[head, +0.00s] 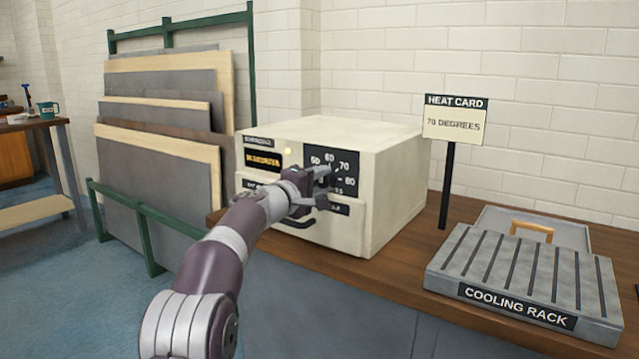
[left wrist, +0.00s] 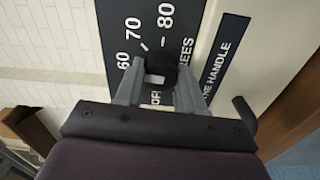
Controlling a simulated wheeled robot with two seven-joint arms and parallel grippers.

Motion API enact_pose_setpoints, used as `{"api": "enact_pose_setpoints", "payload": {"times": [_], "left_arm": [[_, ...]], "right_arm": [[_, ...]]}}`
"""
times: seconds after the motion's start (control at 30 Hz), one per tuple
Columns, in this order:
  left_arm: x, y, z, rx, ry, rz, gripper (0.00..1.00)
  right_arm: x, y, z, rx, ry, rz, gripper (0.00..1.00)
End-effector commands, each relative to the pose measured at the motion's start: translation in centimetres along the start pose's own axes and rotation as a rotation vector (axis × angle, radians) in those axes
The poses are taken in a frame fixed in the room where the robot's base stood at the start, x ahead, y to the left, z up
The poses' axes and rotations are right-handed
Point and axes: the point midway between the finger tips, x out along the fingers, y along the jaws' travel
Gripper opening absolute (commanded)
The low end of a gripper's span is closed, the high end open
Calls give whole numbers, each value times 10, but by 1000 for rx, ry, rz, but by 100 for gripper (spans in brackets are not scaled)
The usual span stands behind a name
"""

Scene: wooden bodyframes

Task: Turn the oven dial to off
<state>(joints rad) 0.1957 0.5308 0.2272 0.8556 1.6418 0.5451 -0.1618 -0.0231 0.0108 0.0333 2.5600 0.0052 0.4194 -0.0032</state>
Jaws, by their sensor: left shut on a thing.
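The oven (head: 385,190) is a cream box on the wooden counter. Its front has a black dial panel (head: 346,160) with temperature numbers. My left gripper (head: 322,180) reaches the panel from the front left. In the left wrist view, its two grey fingers (left wrist: 158,88) are shut on the dark dial (left wrist: 162,66), one on each side. The numbers 60, 70 and 80 show around the dial, and part of the off label shows below it, partly hidden. I cannot tell clearly which mark the dial points to. My right gripper is not in view.
A heat card (head: 455,123) reading 70 degrees stands on a post right of the oven. A cooling rack (head: 525,285) is at the counter's right, with a grey panel with a wooden handle behind it. The oven handle (head: 296,223) is below the dial panel.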

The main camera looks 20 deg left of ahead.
Motion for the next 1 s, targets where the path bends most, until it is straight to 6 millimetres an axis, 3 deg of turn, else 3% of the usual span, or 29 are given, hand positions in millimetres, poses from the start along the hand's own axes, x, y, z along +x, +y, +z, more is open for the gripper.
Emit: {"api": "enact_pose_setpoints", "payload": {"times": [1.0], "left_arm": [[0, 0, 0, -966, 1, -3, 8]], "right_arm": [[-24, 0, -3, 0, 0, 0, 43]]}}
